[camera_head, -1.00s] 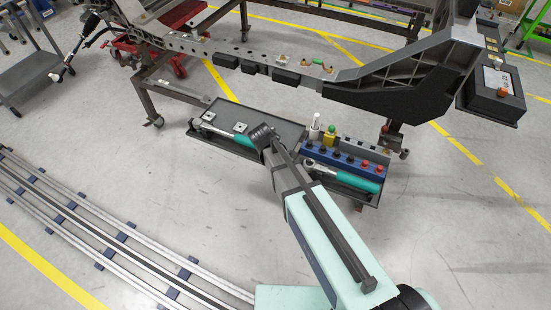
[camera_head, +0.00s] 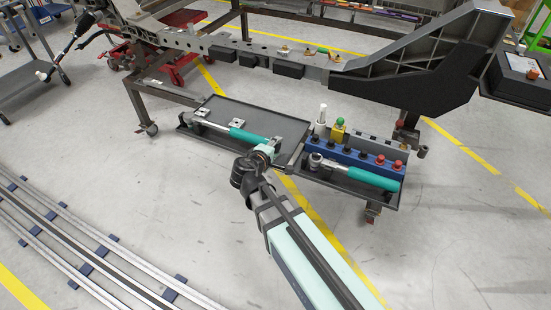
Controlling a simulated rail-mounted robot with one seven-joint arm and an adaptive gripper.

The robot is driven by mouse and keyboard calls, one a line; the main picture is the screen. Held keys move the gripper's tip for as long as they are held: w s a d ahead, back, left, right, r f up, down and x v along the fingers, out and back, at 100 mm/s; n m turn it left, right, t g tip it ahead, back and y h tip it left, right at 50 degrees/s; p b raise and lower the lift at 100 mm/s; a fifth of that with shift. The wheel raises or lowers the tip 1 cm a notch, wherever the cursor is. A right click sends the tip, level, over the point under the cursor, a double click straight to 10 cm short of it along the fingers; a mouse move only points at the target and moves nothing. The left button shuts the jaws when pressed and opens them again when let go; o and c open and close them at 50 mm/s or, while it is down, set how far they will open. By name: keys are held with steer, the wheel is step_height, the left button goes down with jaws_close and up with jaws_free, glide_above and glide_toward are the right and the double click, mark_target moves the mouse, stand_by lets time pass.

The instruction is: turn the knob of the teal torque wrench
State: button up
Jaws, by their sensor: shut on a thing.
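A teal-handled torque wrench (camera_head: 244,134) lies in the left black tray (camera_head: 225,110), its metal head at the left and its handle end pointing right. A second teal torque wrench (camera_head: 372,178) lies along the front of the right tray. My gripper (camera_head: 273,145) is at the right handle end of the left wrench, where its knob is. It is shut there. The fingers and the knob are small and partly hidden by my wrist, so the exact grip is hard to see.
A blue rack (camera_head: 350,158) with several black and red knobs stands behind the right wrench. A white bottle (camera_head: 321,115) and a yellow-green container (camera_head: 338,130) stand behind it. The grey chassis beam (camera_head: 275,58) runs above the trays. Open floor lies in front.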

steer(key=t+b, duration=0.1)
steer(key=b, duration=0.1)
steer(key=shift+f+h+b, duration=0.3)
steer(key=shift+r+b, duration=0.2)
steer(key=shift+b, duration=0.3)
steer(key=o, duration=1.2)
steer(key=shift+c, duration=0.2)
steer(key=v, duration=0.7)
steer(key=shift+s, duration=0.3)
